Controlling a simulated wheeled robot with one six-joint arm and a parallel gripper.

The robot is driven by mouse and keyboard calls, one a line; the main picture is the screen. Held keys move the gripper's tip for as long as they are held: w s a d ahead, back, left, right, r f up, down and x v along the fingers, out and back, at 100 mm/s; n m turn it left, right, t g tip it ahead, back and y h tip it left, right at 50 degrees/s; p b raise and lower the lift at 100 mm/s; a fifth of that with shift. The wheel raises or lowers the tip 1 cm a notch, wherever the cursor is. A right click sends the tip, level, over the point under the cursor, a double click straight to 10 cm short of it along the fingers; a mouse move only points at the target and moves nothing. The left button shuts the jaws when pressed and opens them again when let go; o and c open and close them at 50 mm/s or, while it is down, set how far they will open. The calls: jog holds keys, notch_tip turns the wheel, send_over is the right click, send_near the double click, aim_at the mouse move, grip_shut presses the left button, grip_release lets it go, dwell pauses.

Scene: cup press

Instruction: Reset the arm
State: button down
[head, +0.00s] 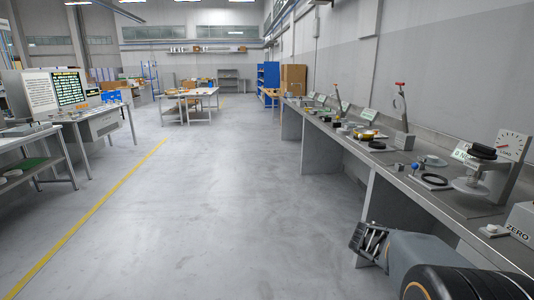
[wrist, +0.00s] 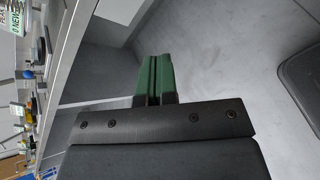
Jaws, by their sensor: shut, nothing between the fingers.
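My gripper (head: 368,241) shows at the lower right in the head view, held out over the floor just left of the long workbench (head: 440,201). It also shows in the wrist view (wrist: 155,62), where its two green fingers lie together, shut, with nothing between them. My arm runs from the gripper to the lower right corner of the head view. The fingers are apart from the bench and touch nothing that I can see.
The bench carries a dial scale (head: 510,147), a black ring (head: 435,180), a ZERO box (head: 520,222) and presses with red handles (head: 400,85). Desks with monitors (head: 70,88) stand at the left. The grey floor (head: 210,200) between is clear, with a yellow line (head: 95,210).

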jog(key=s+a+r+m+t+y+p, duration=0.1)
jog(key=s+a+r+m+y+p, duration=0.2)
jog(key=a, duration=0.5)
jog(key=s+a+r+m+t+y+p, duration=0.1)
jog(key=s+a+r+m+y+p, duration=0.2)
jog(key=a+r+p, duration=0.4)
jog(key=s+a+r+m+t+y+p, duration=0.2)
jog(key=s+a+r+m+y+p, duration=0.1)
jog(key=a, duration=0.6)
notch_tip(320, 180, up, 3)
jog(key=m+y+p, duration=0.1)
jog(key=y, duration=0.1)
jog(key=shift+s+y+p, duration=0.2)
jog(key=shift+y+p, duration=0.1)
jog(key=shift+p, duration=0.1)
